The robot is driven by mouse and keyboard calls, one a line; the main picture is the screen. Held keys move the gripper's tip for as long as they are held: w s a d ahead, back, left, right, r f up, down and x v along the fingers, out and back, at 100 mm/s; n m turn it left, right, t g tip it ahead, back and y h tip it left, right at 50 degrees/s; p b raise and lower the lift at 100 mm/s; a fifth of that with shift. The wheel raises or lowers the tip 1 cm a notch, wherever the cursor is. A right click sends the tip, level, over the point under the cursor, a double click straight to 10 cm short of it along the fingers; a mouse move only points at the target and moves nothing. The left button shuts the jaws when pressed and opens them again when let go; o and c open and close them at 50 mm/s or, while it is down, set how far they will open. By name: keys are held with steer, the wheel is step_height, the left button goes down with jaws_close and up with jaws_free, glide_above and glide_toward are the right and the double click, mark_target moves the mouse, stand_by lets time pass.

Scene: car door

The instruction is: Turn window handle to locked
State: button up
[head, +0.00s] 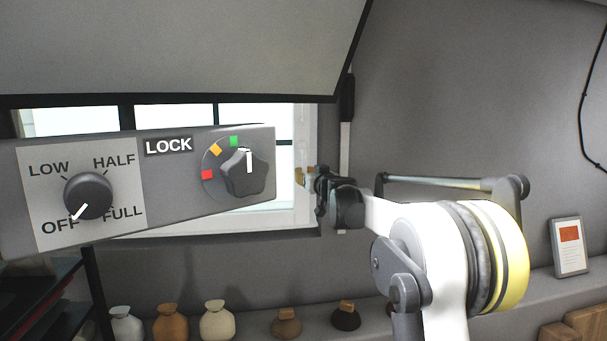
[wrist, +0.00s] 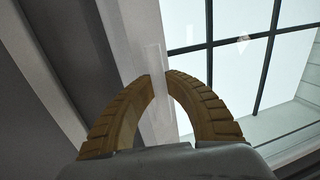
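The window (head: 240,115) has a pale frame and dark bars; its panes also show in the wrist view (wrist: 235,75). A pale, partly see-through upright strip, which looks like the window handle (wrist: 154,60), stands by the frame in the wrist view. My gripper (head: 302,177) is at the right side of the window frame in the head view. In the wrist view its tan fingers (wrist: 158,77) arch in, with their tips close on both sides of the strip. The handle is too small and covered to make out in the head view.
A grey panel (head: 150,220) with a LOW/HALF/FULL/OFF dial (head: 88,195) and a LOCK knob (head: 243,175) hides part of the window. A raised grey flap (head: 180,45) hangs above. Several small vases (head: 217,320) stand below. A framed card (head: 570,247) stands at right.

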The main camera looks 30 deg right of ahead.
steer(key=o, duration=0.4)
steer(key=shift+s+d, duration=0.15)
steer(key=shift+o, duration=0.2)
steer(key=s+a, duration=0.1)
steer(key=s, duration=1.1)
steer(key=shift+w, duration=0.1)
